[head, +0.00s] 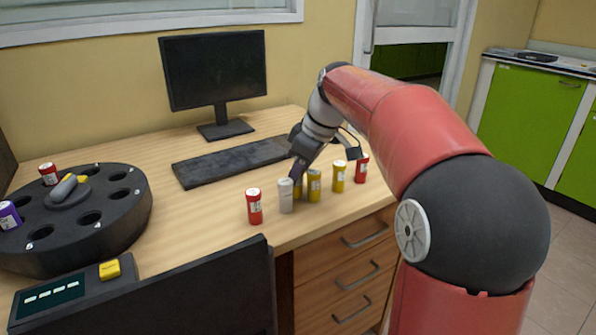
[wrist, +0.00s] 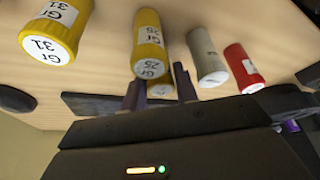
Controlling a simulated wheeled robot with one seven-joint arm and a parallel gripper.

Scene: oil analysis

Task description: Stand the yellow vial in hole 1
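Three yellow vials stand in a row on the desk: one at the right (head: 338,177), one in the middle (head: 314,185), and one partly hidden under my gripper (head: 298,170). In the wrist view a yellow vial (wrist: 160,89) sits between my two fingers, one finger on each side. Whether they press on it I cannot tell. Another yellow vial labelled Gr 25 (wrist: 149,45) stands close beside it, and one labelled Gr 31 (wrist: 55,35) is farther left. The black round rack (head: 128,222) with several holes is at the left; I cannot read any hole number.
A white vial (head: 285,196) and a red vial (head: 255,207) stand left of my gripper; another red vial (head: 361,168) stands at the right end. The rack holds a red vial (head: 48,174) and a purple vial (head: 9,215). A keyboard (head: 232,162) and monitor (head: 214,70) lie behind.

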